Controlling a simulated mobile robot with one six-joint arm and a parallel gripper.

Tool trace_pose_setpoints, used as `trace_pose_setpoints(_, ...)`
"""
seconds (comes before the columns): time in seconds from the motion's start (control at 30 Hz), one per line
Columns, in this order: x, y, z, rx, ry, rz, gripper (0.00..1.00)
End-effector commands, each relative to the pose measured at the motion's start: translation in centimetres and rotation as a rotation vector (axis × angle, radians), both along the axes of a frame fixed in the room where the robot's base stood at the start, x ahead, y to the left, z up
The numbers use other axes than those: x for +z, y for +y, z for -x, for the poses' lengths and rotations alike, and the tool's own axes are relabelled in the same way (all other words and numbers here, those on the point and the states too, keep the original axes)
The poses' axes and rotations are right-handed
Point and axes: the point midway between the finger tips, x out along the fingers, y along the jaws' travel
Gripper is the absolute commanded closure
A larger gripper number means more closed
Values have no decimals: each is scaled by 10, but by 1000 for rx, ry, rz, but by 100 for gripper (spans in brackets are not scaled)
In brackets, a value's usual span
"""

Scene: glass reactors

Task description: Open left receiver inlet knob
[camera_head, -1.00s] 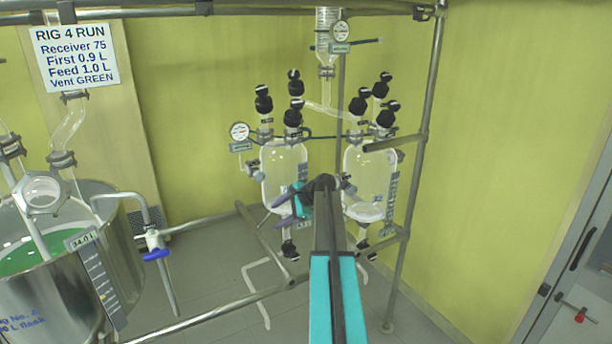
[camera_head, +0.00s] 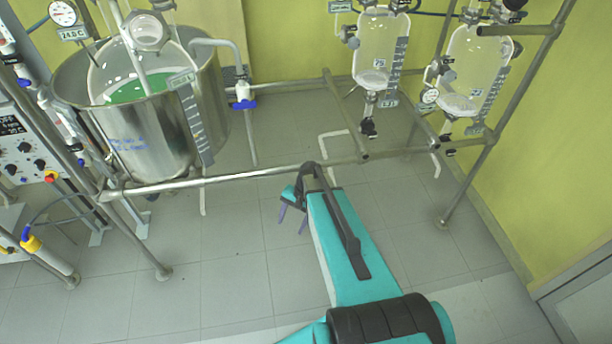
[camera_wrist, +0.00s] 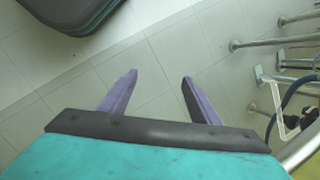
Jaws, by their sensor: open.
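Two clear glass receivers hang in the metal frame at the upper right of the head view. The left receiver (camera_head: 380,48) has a black knob (camera_head: 368,128) on its bottom outlet. The top of the left receiver, with its inlet knobs, is cut off by the picture's upper edge. The right receiver (camera_head: 474,70) hangs beside it. My gripper (camera_head: 292,216) is low, over the floor in front of the frame and well below the receivers. In the wrist view its two purple fingers (camera_wrist: 158,88) are spread apart with only floor tiles between them.
A steel vessel (camera_head: 160,130) with green liquid stands at the left. A horizontal frame rail (camera_head: 220,178) runs across just behind my gripper. Frame legs and a floor pipe show in the wrist view at the right. Floor in the foreground is clear.

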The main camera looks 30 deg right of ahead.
Motion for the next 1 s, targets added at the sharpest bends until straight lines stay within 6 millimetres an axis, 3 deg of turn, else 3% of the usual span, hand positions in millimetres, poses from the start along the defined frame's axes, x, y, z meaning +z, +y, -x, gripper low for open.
trace_pose_setpoints(0.03,-12,18,23,67,23,9,43)
trace_pose_setpoints(0.1,-28,36,48,157,50,23,43)
trace_pose_setpoints(0.3,-70,76,124,424,126,52,43)
trace_pose_setpoints(0.6,-138,106,235,811,243,68,43)
trace_pose_setpoints(0.8,-159,106,266,927,280,67,43)
trace_pose_setpoints(1.0,-162,106,275,960,292,65,43)
